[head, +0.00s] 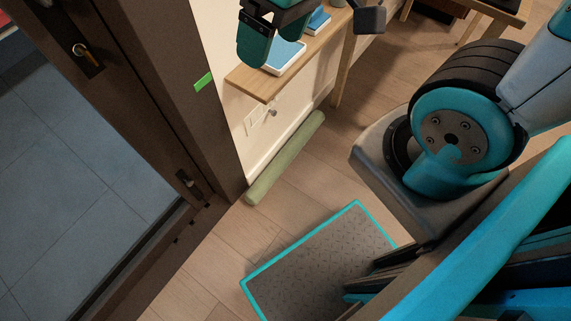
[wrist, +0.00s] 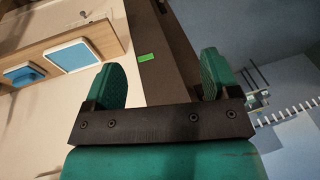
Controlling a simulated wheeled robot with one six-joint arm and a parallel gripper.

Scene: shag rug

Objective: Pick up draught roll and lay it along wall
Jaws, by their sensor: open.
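The draught roll (head: 285,158) is a long, pale green cylinder. It lies on the wooden floor along the foot of the cream wall (head: 230,40), its near end close to the dark door frame. My gripper (head: 272,28) is at the top of the head view, high above the floor and over the wooden shelf, well apart from the roll. In the wrist view my gripper (wrist: 163,82) shows two green fingers spread wide with nothing between them. The roll is not seen in the wrist view.
The wooden shelf (head: 250,84) holds blue-and-white trays (head: 286,57) close below my gripper. A dark door frame (head: 190,120) with a green tag (head: 203,81) stands at left, with grey tiles (head: 70,180) beyond.

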